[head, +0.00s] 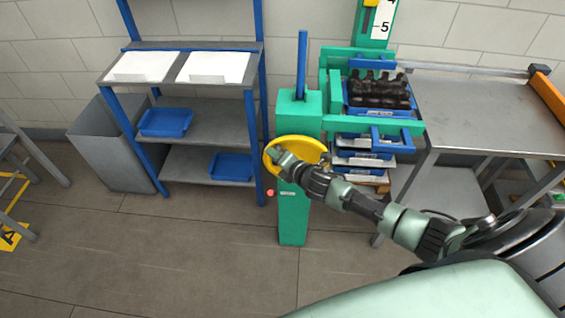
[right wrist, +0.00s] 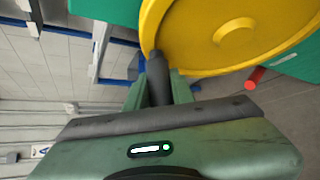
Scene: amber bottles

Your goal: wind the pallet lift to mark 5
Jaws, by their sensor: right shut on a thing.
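The yellow handwheel (head: 308,146) is on the green post (head: 293,218) of the pallet lift. My right gripper (head: 279,156) is at the wheel's left side. In the right wrist view, its fingers (right wrist: 159,88) are shut on the wheel's dark handle (right wrist: 156,68) beside the yellow rim (right wrist: 170,32). The lift's green carriage (head: 330,84) bears a blue crate (head: 352,101) of dark bottles (head: 378,90). The white scale (head: 382,22) is cut off at the top. Its yellow pointer (head: 370,3) stands above the 5, near the digit over it. My left gripper is out of view.
A red knob (head: 270,193) sticks out of the post below the wheel. A shelf rack (head: 200,108) with blue trays stands left, beside a grey bin (head: 115,150). A metal table (head: 480,115) stands right of the lift. The floor in front of the rack is clear.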

